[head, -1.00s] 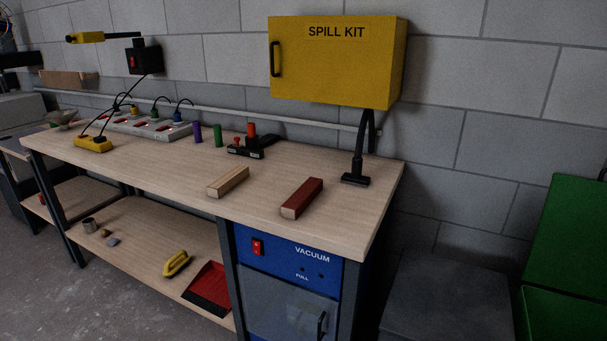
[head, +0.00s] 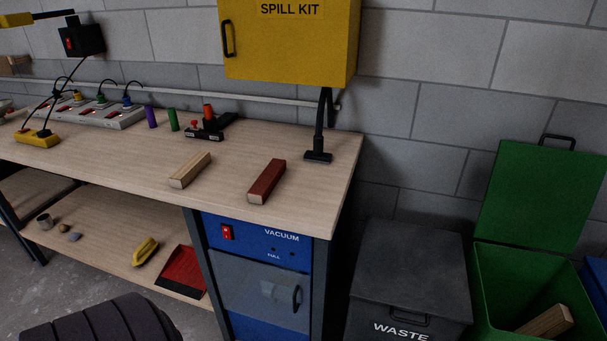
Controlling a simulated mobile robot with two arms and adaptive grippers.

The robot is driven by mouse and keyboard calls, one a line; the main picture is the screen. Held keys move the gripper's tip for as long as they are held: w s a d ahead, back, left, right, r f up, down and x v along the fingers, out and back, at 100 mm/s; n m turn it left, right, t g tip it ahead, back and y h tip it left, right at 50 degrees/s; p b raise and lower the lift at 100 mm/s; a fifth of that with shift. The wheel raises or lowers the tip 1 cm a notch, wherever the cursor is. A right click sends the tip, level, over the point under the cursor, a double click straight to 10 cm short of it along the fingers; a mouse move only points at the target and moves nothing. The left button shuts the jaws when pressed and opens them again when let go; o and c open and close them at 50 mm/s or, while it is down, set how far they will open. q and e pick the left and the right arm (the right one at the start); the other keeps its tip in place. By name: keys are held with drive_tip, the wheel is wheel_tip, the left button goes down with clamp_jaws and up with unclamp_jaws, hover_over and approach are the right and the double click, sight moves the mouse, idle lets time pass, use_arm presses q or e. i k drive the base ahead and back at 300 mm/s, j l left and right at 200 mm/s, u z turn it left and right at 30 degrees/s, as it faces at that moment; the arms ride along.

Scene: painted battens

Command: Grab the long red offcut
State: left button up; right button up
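The red offcut (head: 267,181) is a block with dark red long faces and a bare wood end. It lies on the workbench top (head: 110,167), near the right end, angled away from me. A plain unpainted offcut (head: 190,170) lies to its left, apart from it. Neither of my grippers shows in the head view, and nothing touches the red offcut.
A vacuum hose nozzle (head: 318,156) stands behind the red offcut, below the yellow spill kit cabinet (head: 290,45). A clamp-like tool (head: 210,126) lies further back. Right of the bench stand a grey waste bin (head: 410,265) and an open green bin (head: 490,300) holding wood.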

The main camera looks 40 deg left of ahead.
sight(263, 187)
drive_tip(key=j+z, duration=0.15)
drive_tip(key=j, duration=0.25)
drive_tip(key=k+j+z, duration=0.15)
drive_tip(key=j, duration=0.25)
drive_tip(key=k+j+z, duration=0.2)
drive_tip(key=j, duration=0.15)
drive_tip(key=j+z, duration=0.15)
drive_tip(key=j, duration=0.25)
drive_tip(key=k+j+z, duration=0.15)
drive_tip(key=j, duration=0.2)
